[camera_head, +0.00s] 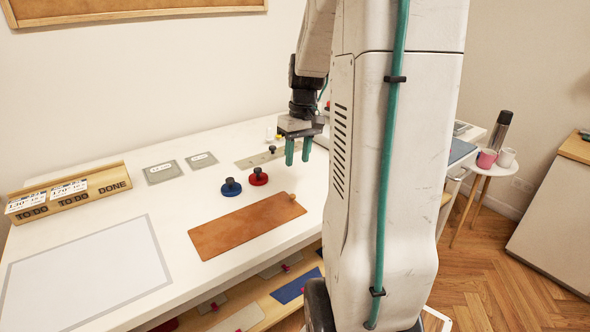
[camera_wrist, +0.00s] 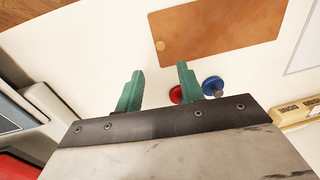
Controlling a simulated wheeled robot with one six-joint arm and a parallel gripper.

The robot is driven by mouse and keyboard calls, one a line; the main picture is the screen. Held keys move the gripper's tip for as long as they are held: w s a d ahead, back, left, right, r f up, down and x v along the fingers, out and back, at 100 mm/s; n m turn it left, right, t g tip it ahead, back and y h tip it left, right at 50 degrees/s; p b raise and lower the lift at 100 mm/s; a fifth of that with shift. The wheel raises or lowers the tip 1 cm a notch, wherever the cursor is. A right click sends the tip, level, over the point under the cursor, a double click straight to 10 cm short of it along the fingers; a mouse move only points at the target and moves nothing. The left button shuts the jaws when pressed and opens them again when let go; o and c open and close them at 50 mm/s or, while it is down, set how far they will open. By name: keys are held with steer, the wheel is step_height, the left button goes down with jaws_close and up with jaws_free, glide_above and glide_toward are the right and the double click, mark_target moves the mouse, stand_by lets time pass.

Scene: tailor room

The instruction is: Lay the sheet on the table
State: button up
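A brown sheet (camera_head: 245,228) with a small tan knob at its right end lies flat on the white table (camera_head: 185,205). It also shows in the wrist view (camera_wrist: 225,32), beyond my fingertips. My gripper (camera_head: 298,162) has two teal fingers, held apart with nothing between them. It is above the table, behind the brown sheet in the head view. In the wrist view my gripper (camera_wrist: 158,68) points toward the sheet's knobbed end without touching it. A grey-bordered rectangle (camera_head: 85,275) is marked on the table at the left and is empty.
A blue weight (camera_head: 231,188) and a red weight (camera_head: 258,177) stand behind the brown sheet. A wooden card holder (camera_head: 70,195) stands at the left. Several flat sheets, one blue (camera_head: 297,286), lie on the shelf below. A stool (camera_head: 490,167) holds mugs.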

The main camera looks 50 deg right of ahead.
steer(key=s+a+r+n, duration=0.1)
steer(key=a+r, duration=0.2)
steer(key=a, duration=0.5)
steer(key=s+a+r+n, duration=0.1)
steer(key=s+a+r, duration=0.15)
steer(key=a, duration=0.65)
steer(key=s+a+n+h, duration=0.1)
steer(key=s+a, duration=0.9)
steer(key=a, duration=0.2)
steer(key=shift+s+a+r+t, duration=0.15)
steer(key=shift+s+r+t, duration=0.2)
steer(key=shift+t, duration=0.05)
steer(key=shift+a, duration=0.1)
